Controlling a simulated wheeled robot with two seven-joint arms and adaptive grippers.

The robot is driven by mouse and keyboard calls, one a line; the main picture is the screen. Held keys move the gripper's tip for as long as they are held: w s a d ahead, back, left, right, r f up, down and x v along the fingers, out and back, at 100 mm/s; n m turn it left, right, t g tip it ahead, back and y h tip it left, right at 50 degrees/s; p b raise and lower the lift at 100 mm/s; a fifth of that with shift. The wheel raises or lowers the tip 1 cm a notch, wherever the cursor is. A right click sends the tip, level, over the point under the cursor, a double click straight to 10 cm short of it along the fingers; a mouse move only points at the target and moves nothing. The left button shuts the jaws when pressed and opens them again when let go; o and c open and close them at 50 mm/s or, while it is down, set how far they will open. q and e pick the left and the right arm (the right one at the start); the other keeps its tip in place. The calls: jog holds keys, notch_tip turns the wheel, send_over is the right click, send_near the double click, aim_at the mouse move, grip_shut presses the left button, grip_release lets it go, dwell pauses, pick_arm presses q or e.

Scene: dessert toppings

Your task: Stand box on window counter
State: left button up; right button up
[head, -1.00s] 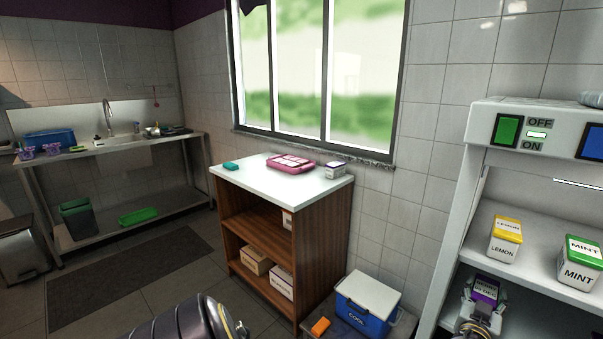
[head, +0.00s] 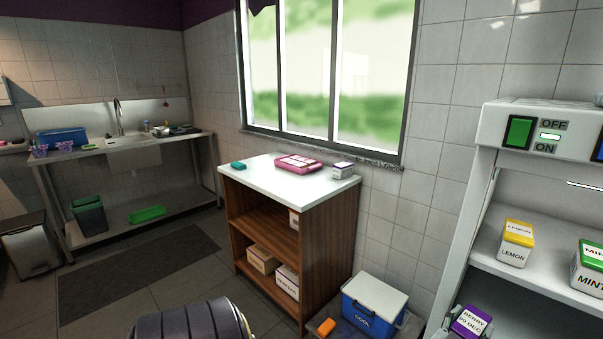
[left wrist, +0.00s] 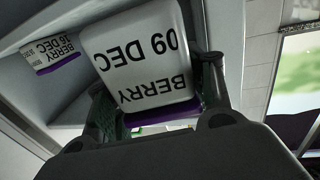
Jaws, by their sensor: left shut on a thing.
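My left gripper (left wrist: 152,92) is shut on a white box with a purple lid (left wrist: 140,62), labelled BERRY 09 DEC. In the left wrist view, the label appears upside down between the two fingers. In the head view, the held berry box (head: 471,322) is at the bottom right edge, in front of the white shelf unit, with most of the gripper cut off. The window counter (head: 262,178) is a white-topped wooden unit under the window. My right gripper is not in view.
The counter's front top is clear. A blue cooler (head: 371,311) stands right of it. Another berry box (left wrist: 52,54) is on the shelf.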

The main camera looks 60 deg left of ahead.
pick_arm(q)
jog(key=s+a+m+h, duration=0.1)
jog(key=s, duration=0.6)
jog(key=shift+h, duration=0.4)
jog(key=shift+s+a+r, duration=0.1)
jog(key=shift+s, duration=0.2)
